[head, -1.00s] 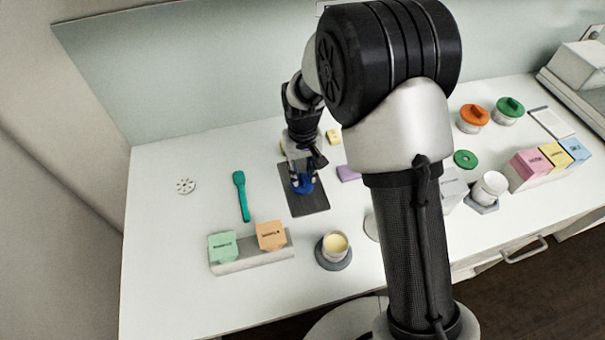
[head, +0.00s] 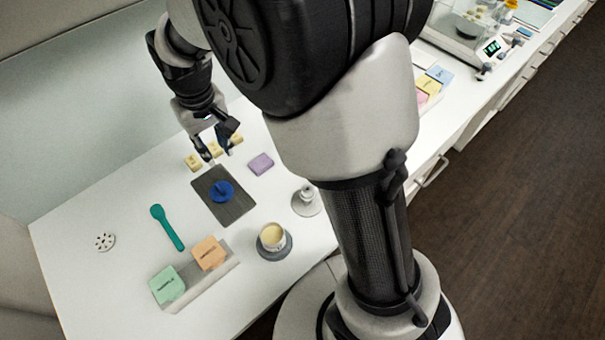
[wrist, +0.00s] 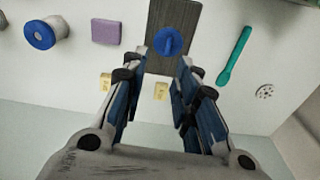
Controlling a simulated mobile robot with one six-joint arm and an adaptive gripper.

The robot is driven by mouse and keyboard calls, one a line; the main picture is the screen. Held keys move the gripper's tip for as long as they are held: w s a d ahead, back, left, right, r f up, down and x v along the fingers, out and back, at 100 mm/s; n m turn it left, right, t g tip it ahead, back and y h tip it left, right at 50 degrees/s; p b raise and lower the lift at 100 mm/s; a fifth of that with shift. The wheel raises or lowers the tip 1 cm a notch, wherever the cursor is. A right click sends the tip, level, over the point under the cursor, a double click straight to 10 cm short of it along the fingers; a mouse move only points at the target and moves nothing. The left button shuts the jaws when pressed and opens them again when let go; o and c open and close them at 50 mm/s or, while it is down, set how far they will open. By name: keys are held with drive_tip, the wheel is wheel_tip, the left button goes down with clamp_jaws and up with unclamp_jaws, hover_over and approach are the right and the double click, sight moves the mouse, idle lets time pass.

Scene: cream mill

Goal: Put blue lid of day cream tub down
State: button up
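The blue lid (head: 222,191) lies on the dark grey mat (head: 236,212), with its raised grip on top. It also shows in the wrist view (wrist: 168,42), on the mat beyond my fingertips. My gripper (head: 215,155) is open and empty, behind the lid and apart from it; its spread fingers also show in the wrist view (wrist: 163,62). An open tub with pale yellow cream (head: 272,236) stands on a round grey base in front of the mat.
A teal spatula (head: 167,228) lies left of the mat, and a white disc with holes (head: 105,241) farther left. Small yellow blocks (head: 193,161) and a purple block (head: 260,163) lie behind it. Green (head: 166,285) and orange (head: 208,252) blocks sit on a holder in front.

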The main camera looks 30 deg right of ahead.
drive_tip(key=s+d+r+m+t, duration=0.2)
drive_tip(key=s+d+r, duration=0.6)
drive_tip(key=s+r, duration=0.35)
drive_tip(key=s+d+t, duration=0.1)
drive_tip(key=s+d, duration=0.2)
drive_tip(key=s, duration=0.9)
drive_tip(key=shift+d+m+t, duration=0.25)
drive_tip(key=shift+m+t, duration=0.15)
drive_tip(key=shift+f, duration=0.1)
drive_tip(key=shift+f+b, duration=0.8)
drive_tip(key=shift+b, duration=0.1)
